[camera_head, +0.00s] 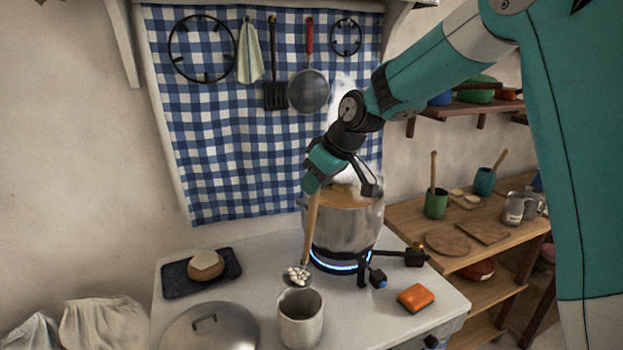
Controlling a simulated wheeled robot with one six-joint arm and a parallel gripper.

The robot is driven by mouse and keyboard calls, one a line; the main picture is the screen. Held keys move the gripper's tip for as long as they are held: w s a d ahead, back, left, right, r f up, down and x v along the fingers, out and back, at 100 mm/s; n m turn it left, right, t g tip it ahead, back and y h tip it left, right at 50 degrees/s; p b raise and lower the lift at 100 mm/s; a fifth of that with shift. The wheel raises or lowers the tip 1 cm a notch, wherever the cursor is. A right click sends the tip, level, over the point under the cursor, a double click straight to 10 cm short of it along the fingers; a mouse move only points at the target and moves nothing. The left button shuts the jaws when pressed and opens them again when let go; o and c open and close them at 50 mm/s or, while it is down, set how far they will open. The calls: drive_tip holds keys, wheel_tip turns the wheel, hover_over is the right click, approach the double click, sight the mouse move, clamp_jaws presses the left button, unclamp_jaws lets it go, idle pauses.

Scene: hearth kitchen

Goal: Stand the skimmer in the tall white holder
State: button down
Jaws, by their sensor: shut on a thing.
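The skimmer (309,229) has a long pale wooden handle and a small round head with several white lumps on or at it. My gripper (313,188) is shut on the upper part of the handle, and the skimmer hangs nearly upright, head down. The tall white holder (301,325) is an open cylinder at the front of the white worktop. The skimmer head shows just above and behind the holder's far rim in the picture. I cannot tell its height or whether it touches anything. The inside bottom of the holder is hidden.
A steaming metal pot (340,222) stands on a lit blue burner (336,264), close to my gripper. A metal lid (209,330) lies left of the holder, a dark tray (178,283) with a roundish item behind it. An orange block (416,297) lies to the right.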

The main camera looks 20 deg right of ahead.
drive_tip(key=shift+d+f+b, duration=0.2)
drive_tip(key=shift+f+b, duration=0.15)
drive_tip(key=shift+f, duration=0.25)
drive_tip(key=b, duration=0.4)
hover_over(311, 244)
drive_tip(key=d, duration=0.2)
wheel_tip(311, 244, down, 5)
wheel_tip(311, 244, down, 8)
drive_tip(key=b, duration=0.6)
drive_tip(key=shift+w+a, duration=0.15)
drive_tip(key=shift+a, duration=0.2)
drive_tip(key=c, duration=0.9)
unclamp_jaws()
drive_tip(key=shift+c, duration=0.2)
drive_tip(key=shift+r, duration=0.1)
drive_tip(key=b+v, duration=0.2)
drive_tip(key=v, duration=1.5)
drive_tip(key=shift+r, duration=0.1)
